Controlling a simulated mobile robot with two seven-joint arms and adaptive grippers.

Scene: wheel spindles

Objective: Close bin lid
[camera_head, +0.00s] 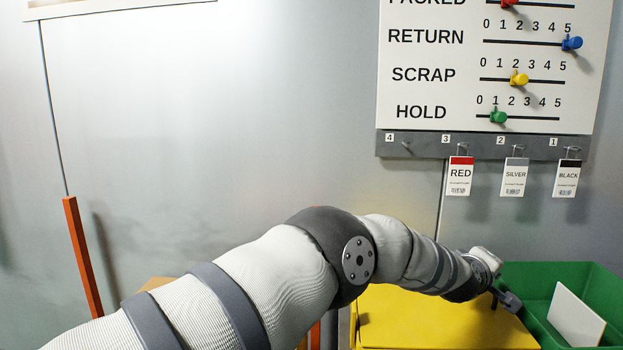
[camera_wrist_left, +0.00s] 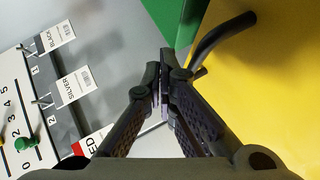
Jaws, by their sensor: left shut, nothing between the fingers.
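The yellow bin lid (camera_head: 430,318) shows at the lower right in the head view, seen from above as a broad, roughly level panel. Its lower edge is at the picture's border, so I cannot tell whether it is fully seated. My left gripper (camera_head: 508,299) is at the lid's right side, beside the green bin. In the wrist view the left gripper (camera_wrist_left: 163,82) has its fingers together with nothing between them. A dark curved handle (camera_wrist_left: 222,36) stands on the yellow lid (camera_wrist_left: 270,85), close beside the fingertips. Contact is unclear. My right gripper is out of view.
A green bin (camera_head: 610,290) holding a white panel (camera_head: 576,314) is just right of the lid. A slider board (camera_head: 430,60) hangs on the wall above, with tags such as the red tag (camera_head: 460,176) on hooks. An orange post (camera_head: 82,255) stands at left.

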